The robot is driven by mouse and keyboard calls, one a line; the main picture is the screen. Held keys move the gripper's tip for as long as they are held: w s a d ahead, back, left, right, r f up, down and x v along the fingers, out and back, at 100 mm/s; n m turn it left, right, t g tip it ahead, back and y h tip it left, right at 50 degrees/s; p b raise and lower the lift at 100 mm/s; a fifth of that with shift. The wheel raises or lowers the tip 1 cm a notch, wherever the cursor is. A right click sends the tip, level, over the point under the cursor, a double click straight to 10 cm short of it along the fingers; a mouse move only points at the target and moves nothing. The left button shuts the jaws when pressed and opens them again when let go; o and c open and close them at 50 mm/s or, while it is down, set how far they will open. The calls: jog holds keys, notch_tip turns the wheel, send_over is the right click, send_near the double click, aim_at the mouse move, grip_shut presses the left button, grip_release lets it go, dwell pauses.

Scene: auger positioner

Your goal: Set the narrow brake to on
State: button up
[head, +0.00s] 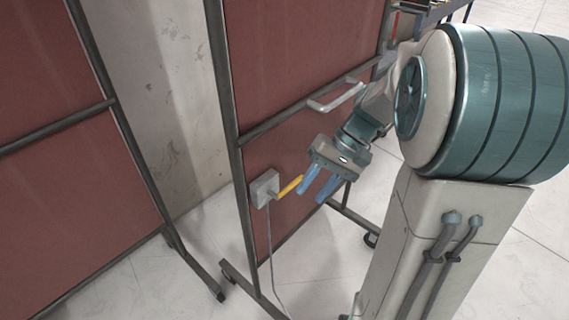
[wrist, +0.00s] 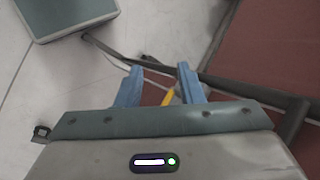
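A small grey box (head: 265,187) sits on the lower part of the red panel, with a yellow lever (head: 289,187) sticking out toward the right and tilted slightly up. This looks like the brake; no label is readable. My gripper (head: 312,197) has two blue fingers, spread apart and empty, just right of the lever's free end. In the wrist view the yellow lever (wrist: 168,97) shows in the gap between the open fingers (wrist: 158,78), partly hidden by the gripper body. I cannot tell whether a finger touches it.
A silver bar handle (head: 335,98) projects from the panel above my gripper. The dark metal frame (head: 240,180) runs just left of the box. A grey cable (head: 270,245) hangs from the box to the floor. Another red panel (head: 60,200) stands at left.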

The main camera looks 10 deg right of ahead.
jog(key=w+d+f+t+y+b, duration=0.1)
jog(key=w+d+f+y+b, duration=0.2)
jog(key=w+d+f+y, duration=0.25)
jog(key=m+t+y+b, duration=0.1)
jog(key=t+y+b, duration=0.2)
jog(key=y, duration=0.1)
send_near(296, 180)
jog(key=a, duration=0.3)
jog(key=w+a+f, duration=0.1)
jog(key=a, duration=0.2)
jog(key=a+f+b, duration=0.1)
jog(key=a, duration=0.3)
jog(key=shift+w, duration=0.15)
grip_shut()
jog(key=shift+d, duration=0.1)
